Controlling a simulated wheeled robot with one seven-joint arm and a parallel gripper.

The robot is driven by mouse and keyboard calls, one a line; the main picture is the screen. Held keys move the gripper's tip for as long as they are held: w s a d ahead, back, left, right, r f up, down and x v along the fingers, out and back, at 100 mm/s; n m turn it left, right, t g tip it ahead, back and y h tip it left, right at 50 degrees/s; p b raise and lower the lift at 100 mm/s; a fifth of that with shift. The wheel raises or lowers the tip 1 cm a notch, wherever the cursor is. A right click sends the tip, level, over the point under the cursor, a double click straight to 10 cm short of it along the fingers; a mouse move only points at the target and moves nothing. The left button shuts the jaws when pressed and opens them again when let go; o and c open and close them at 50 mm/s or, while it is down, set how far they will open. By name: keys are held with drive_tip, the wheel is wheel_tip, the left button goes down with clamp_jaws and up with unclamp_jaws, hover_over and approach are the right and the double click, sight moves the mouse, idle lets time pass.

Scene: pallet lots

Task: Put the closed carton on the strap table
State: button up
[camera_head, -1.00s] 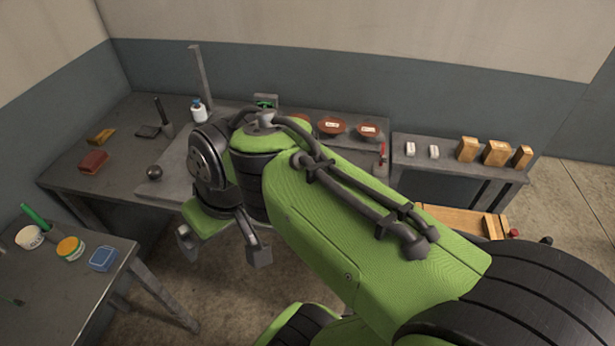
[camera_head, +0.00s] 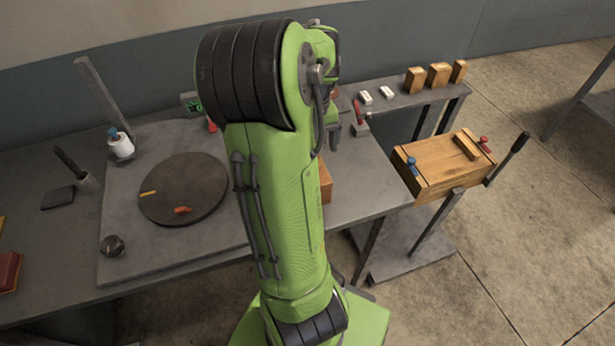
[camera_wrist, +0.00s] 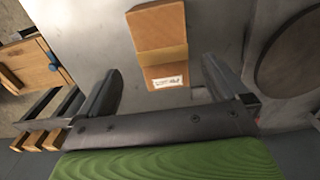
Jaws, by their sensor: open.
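The closed carton is a brown box (camera_wrist: 158,28) with a lighter tape band and a white label, lying on the grey workbench in the wrist view. In the head view only a strip of the carton (camera_head: 325,183) shows, at the right of my arm. My gripper (camera_wrist: 160,70) is open. Its two fingers appear on either side of the carton's labelled end, with a gap at each side; their height above the bench is unclear. In the head view my arm hides most of the gripper. I cannot tell which surface is the strap table.
A dark round turntable (camera_head: 185,188) lies on the bench plate, left of my arm. A wooden crate (camera_head: 440,165) with red and blue knobs stands at right. A narrow shelf (camera_head: 400,101) behind holds several small wooden blocks.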

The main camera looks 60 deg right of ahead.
drive_tip(key=f, duration=0.2)
drive_tip(key=f+b, duration=0.1)
drive_tip(key=f, duration=0.3)
drive_tip(key=shift+w+f, duration=0.1)
drive_tip(key=shift+w, duration=0.2)
wheel_tip(320, 180, down, 6)
drive_tip(key=shift+w+d+r+b, duration=0.15)
drive_tip(key=shift+r+b, duration=0.1)
drive_tip(key=shift+b, duration=0.8)
drive_tip(key=shift+r, duration=0.1)
drive_tip(key=c, duration=1.3)
wheel_tip(320, 180, up, 10)
drive_tip(key=p, duration=0.3)
